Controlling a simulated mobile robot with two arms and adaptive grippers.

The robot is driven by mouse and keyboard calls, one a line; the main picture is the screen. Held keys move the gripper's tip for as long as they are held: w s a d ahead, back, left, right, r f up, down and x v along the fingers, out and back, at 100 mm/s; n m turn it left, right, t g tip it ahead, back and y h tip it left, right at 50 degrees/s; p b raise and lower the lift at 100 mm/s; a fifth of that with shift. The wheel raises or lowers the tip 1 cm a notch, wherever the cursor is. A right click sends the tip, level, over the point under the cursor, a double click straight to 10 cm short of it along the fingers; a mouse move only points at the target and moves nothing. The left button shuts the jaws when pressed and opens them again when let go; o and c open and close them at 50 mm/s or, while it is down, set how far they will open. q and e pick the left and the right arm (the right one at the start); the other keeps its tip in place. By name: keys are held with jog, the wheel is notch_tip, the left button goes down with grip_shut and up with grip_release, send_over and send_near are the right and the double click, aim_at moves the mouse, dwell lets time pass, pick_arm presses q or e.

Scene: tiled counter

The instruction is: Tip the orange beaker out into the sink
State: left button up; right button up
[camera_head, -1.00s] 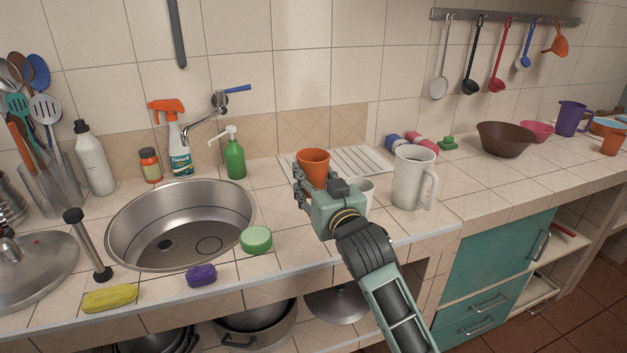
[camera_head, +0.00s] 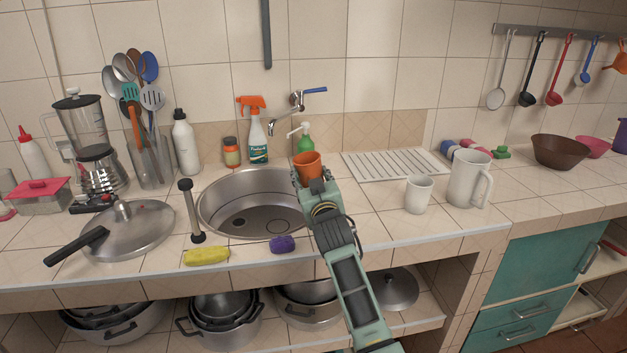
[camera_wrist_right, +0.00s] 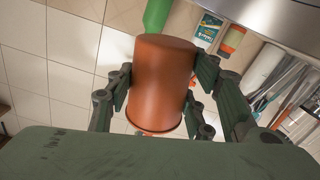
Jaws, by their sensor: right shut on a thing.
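The orange beaker (camera_head: 307,166) is upright in the head view, at the right rim of the sink. My right gripper (camera_head: 312,180) is shut on it. In the right wrist view the beaker (camera_wrist_right: 163,85) sits between both fingers of the gripper (camera_wrist_right: 160,92). The steel sink (camera_head: 215,215) is a round basin just left of the beaker, with a drain visible in its floor. What is inside the beaker cannot be clearly told. My left gripper is not in view.
The tap (camera_head: 290,104) reaches over the sink's back. A green soap bottle (camera_head: 304,143) stands right behind the beaker. A spray bottle (camera_head: 257,140) stands behind the sink. A purple sponge (camera_head: 283,244) and yellow sponge (camera_head: 206,256) lie in front. A white cup (camera_head: 418,194) stands to the right.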

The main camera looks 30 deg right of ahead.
jog(key=shift+w+a+f, duration=0.15)
jog(key=shift+a+f, duration=0.1)
jog(key=shift+a, duration=0.3)
jog(key=n, duration=0.2)
jog(key=a+n, duration=0.1)
jog(key=n, duration=0.1)
jog(key=f+n, duration=0.1)
jog(key=n, duration=0.2)
jog(key=shift+w+a+f+b, duration=0.1)
jog(key=shift+w+a+b, duration=0.05)
jog(key=shift+a+b, duration=0.2)
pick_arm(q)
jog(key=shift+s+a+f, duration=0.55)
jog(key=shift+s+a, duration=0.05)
pick_arm(e)
jog(key=shift+a+f+n, duration=0.1)
jog(key=shift+f+n, duration=0.2)
jog(key=shift+n, duration=0.5)
